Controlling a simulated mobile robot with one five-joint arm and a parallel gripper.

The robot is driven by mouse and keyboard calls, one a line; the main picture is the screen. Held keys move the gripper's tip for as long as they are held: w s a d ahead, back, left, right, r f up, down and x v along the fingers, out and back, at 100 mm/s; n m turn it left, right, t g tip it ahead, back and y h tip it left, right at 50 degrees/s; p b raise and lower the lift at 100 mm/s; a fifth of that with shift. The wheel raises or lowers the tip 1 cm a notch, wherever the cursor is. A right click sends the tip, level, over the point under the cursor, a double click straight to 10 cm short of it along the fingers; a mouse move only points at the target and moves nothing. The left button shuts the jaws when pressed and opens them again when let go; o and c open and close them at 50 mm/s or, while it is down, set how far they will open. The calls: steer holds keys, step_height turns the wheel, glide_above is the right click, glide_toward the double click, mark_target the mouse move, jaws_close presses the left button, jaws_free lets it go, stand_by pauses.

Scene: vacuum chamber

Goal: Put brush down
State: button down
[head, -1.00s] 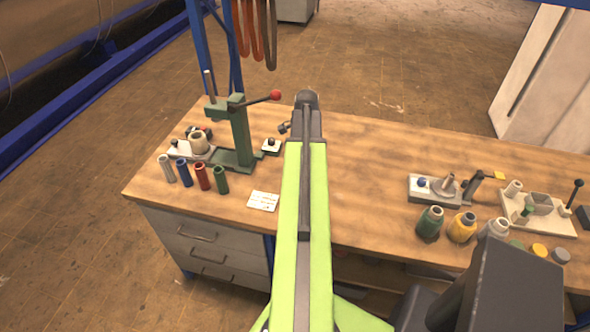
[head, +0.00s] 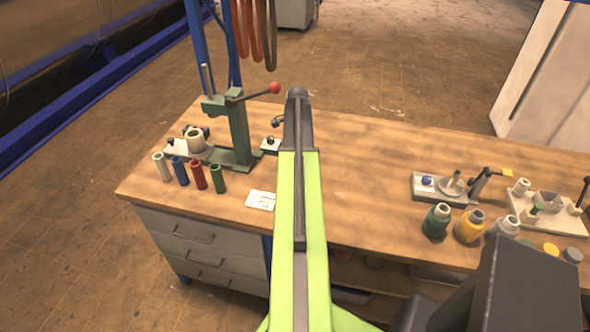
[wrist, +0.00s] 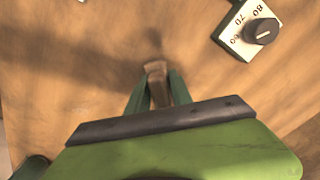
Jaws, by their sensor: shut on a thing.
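My gripper (wrist: 158,85) shows in the wrist view with its two green fingers shut on the brush (wrist: 157,68). Only a short brown, wood-coloured part of the brush shows between and just beyond the fingers; the rest is hidden. It is over the wooden workbench top, and I cannot tell whether it touches the surface. In the head view my lime-green arm reaches over the workbench (head: 360,160), and it hides the gripper and brush.
A white dial box with a black knob (wrist: 261,31) is at the upper right in the wrist view. A green press (head: 238,135) with a red-knobbed lever and several coloured cylinders (head: 199,175) stand left of my arm. Bottles (head: 437,221) and fixtures stand right.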

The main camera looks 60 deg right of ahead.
steer(key=shift+w+f+b, duration=0.1)
steer(key=shift+f+b, duration=2)
steer(key=shift+f, duration=0.1)
steer(key=shift+r, duration=0.2)
steer(key=shift+f, duration=0.15)
steer(key=c, duration=1.6)
jaws_free()
steer(key=shift+f, duration=0.1)
steer(key=o, duration=0.5)
steer(key=shift+c, duration=0.2)
steer(key=shift+r, duration=0.2)
step_height(320, 180, up, 8)
steer(key=p, duration=0.8)
steer(key=shift+f, duration=0.2)
